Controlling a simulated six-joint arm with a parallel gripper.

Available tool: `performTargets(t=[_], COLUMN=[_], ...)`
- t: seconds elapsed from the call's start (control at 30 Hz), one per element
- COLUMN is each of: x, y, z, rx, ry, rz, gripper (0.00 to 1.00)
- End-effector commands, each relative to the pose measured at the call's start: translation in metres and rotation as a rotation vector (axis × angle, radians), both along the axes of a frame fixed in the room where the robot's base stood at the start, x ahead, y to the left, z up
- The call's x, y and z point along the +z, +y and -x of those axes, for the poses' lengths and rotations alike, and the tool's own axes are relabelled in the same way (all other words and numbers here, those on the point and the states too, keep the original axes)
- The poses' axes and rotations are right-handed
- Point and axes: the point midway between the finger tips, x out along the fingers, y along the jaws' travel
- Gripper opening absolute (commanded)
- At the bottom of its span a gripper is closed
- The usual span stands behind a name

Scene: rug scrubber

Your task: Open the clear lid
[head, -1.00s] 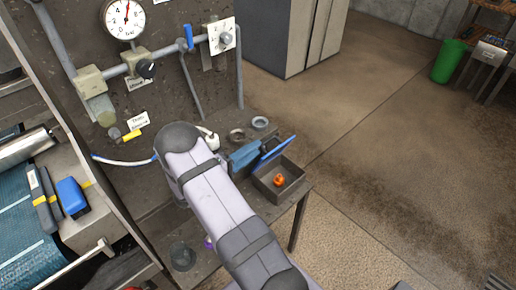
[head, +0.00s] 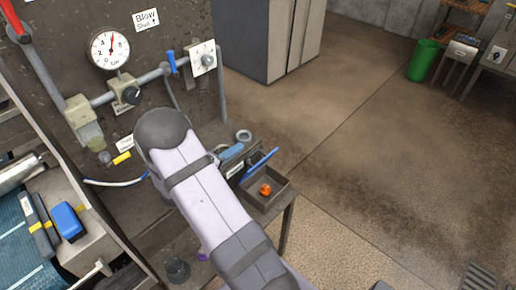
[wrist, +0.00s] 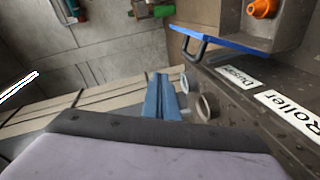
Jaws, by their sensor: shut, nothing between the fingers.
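A blue-edged panel (head: 261,163), which looks like the lid, stands tilted up along the left side of an open grey box (head: 280,197). In the wrist view its blue edge (wrist: 225,38) carries a dark handle loop (wrist: 194,48). I see the panel nearly edge-on, so I cannot tell whether it is clear. My gripper (wrist: 160,97) has blue fingers, shut and empty, left of and below the handle and apart from it in the wrist view. In the head view, light blue fingers (head: 231,152) show beside the panel, partly hidden by my arm.
An orange piece (head: 265,189) lies in the box. Grey rings (head: 244,136) stand on the bench behind. The wrist view shows a "Roller" label (wrist: 288,112) near the box. A glass jar (head: 177,269) stands at the front. A gauge and pipes line the wall; open floor lies right.

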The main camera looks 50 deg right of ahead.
Motion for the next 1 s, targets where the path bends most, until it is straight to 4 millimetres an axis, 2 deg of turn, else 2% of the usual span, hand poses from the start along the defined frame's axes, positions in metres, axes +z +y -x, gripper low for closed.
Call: performTargets(t=[0.03, 0.2, 0.37, 0.63, 0.77, 0.87, 1.0], x=[0.003, -0.011, -0.016, -0.003, -0.009, -0.016, -0.012], y=[-0.014, -0.054, -0.090, -0.149, -0.149, -0.133, -0.108], z=[0.004, 0.012, 0.023, 0.056, 0.076, 0.088, 0.098], rx=[-0.026, -0.104, -0.189, -0.361, -0.450, -0.513, -0.586], ry=[-0.041, -0.189, -0.356, -0.713, -0.864, -0.963, -1.099], rz=[-0.055, -0.242, -0.419, -0.749, -0.952, -1.117, -1.336], gripper=[0.00, 0.00, 0.00, 0.00, 0.00, 0.00, 0.00])
